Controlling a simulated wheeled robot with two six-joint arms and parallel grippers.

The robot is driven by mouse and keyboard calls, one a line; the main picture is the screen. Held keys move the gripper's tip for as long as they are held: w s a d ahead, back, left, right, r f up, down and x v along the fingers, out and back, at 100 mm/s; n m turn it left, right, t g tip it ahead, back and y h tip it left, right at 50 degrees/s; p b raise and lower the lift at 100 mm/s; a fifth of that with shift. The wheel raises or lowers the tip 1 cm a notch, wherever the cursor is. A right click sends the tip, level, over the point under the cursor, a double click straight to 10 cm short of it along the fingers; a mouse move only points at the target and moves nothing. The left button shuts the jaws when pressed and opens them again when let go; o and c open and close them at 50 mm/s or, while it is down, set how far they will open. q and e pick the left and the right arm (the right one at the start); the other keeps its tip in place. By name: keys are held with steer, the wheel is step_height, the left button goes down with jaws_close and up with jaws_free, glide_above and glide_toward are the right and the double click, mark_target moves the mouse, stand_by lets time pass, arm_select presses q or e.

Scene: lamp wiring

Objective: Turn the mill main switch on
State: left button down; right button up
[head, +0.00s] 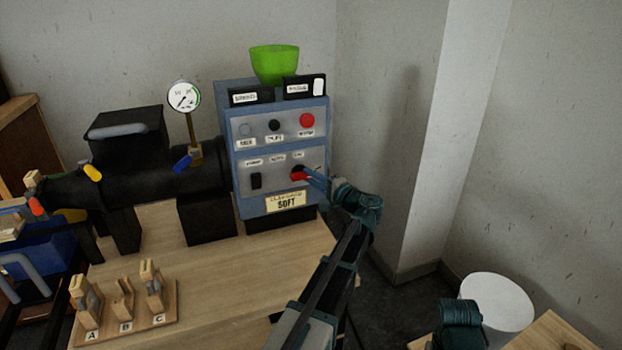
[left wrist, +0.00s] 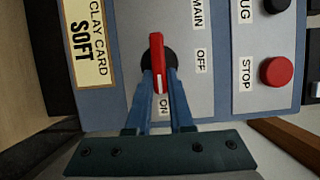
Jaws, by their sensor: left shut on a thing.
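The mill main switch is a red rotary handle on a round black base (head: 297,170) on the lower grey panel of the blue control box (head: 225,130). The left wrist view shows the red handle (left wrist: 157,55) close up. Its white-marked end points down in the picture, towards the ON label (left wrist: 165,103); the OFF label (left wrist: 201,61) is to its right. My left gripper (head: 308,174) reaches in from the right, and its two blue fingers (left wrist: 158,80) are shut on the handle, one on each side. My right gripper is not seen.
A red stop button (head: 307,120) and a black knob (head: 274,125) sit on the upper panel. A black switch (head: 256,181) is left of the main switch. A green hopper (head: 274,65) tops the box. A wooden rack (head: 125,328) stands on the bench.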

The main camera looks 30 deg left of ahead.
arm_select(q)
steer(key=c, duration=0.8)
jaws_free()
steer(key=v, duration=1.4)
steer(key=s+d+r+g+h+p, duration=0.1)
steer(key=s+d+g+h+p, duration=0.4)
steer(key=s+d+h+p, duration=1.1)
steer(key=s+d+p, duration=0.6)
steer(key=s+p, duration=0.1)
steer(key=s, duration=0.2)
steer(key=shift+d+r+g+p, duration=0.3)
steer(key=shift+r+g+p, duration=0.05)
steer(key=shift+g, duration=0.05)
